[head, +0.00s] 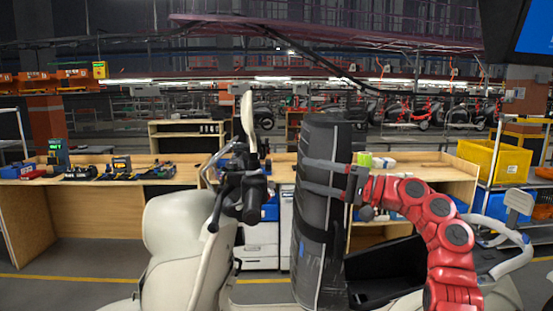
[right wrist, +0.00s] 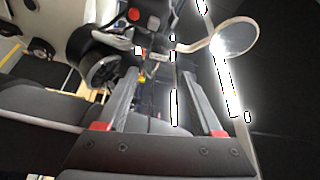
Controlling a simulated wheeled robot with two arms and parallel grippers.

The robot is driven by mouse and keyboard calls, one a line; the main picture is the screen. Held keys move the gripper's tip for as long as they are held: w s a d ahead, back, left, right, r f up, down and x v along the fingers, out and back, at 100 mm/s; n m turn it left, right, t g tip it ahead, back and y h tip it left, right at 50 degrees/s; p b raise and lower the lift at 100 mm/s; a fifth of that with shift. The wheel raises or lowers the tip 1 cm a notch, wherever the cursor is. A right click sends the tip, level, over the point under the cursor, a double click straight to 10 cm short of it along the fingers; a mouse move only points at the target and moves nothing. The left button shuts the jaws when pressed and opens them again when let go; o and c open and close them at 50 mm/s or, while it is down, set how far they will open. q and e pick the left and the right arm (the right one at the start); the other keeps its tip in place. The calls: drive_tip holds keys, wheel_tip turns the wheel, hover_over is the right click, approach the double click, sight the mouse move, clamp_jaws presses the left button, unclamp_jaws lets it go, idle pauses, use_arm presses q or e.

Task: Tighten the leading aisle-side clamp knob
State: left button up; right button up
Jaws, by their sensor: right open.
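I cannot make out the clamp knob in either view. A cream scooter (head: 190,235) with black handlebar parts (head: 245,195) and an upright mirror stalk stands in front of me in the head view. My right gripper (head: 306,175) is open, its two grey fingers pointing left across the front of a tall dark upright piece (head: 318,255). I cannot tell whether they touch it. In the right wrist view the open fingers (right wrist: 160,78) have nothing clearly between them. Beyond them are a round mirror (right wrist: 235,37) and a red button (right wrist: 133,14). My left gripper is not in view.
A second light scooter handlebar (head: 510,240) stands at the right. Behind are a wooden workbench (head: 105,182) with tools and a yellow crate (head: 497,160) on a rack. More scooters line the far back. Floor shows at the left, with a yellow line (head: 60,277).

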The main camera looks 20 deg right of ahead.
sight(268, 165)
drive_tip(key=f+p+x, duration=0.1)
drive_tip(key=p+x, duration=0.2)
drive_tip(key=x, duration=0.6)
drive_tip(key=shift+r, duration=0.4)
drive_tip(key=shift+w+d, duration=0.1)
drive_tip(key=shift+d, duration=0.05)
clamp_jaws()
drive_tip(key=shift+n+y+b, duration=0.4)
drive_tip(key=shift+n+b, duration=0.4)
drive_tip(key=shift+b, duration=0.15)
